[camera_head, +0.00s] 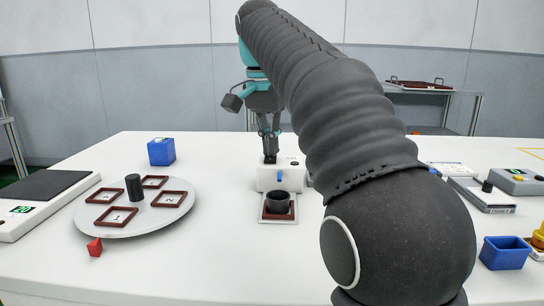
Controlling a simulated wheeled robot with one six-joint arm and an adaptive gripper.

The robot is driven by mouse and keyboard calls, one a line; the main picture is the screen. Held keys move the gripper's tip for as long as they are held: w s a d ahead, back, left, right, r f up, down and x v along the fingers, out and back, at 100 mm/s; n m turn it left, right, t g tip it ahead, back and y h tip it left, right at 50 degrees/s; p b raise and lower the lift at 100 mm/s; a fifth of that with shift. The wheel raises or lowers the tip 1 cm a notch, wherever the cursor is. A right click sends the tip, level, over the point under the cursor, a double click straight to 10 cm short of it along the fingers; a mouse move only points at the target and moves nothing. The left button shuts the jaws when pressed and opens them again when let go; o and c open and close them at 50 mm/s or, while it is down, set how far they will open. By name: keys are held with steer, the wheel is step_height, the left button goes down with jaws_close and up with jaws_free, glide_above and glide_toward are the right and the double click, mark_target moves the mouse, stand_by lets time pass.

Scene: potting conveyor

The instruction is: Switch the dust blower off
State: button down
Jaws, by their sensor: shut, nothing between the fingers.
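My gripper (269,157) is shut and empty, pointing down at the top left of a white box-shaped device (266,185). I cannot tell whether its fingertips touch the box or stand just above or behind it. The box has a small blue part (280,176) on its front and a small dark spot on top to the right. A black cup (278,203) stands in a brown square frame on a white plate in front of it. No label marks this device as the dust blower. Any switch under the fingertips is hidden.
At left is a grey turntable (139,221) with several brown frames, a black cylinder (134,187) and a blue cube (161,152) behind. At right are a black-knobbed device (490,198) and a blue bin (505,254). My arm hides the middle right.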

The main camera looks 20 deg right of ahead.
steer(key=shift+r+p, duration=1.9)
steer(key=shift+r, duration=1.55)
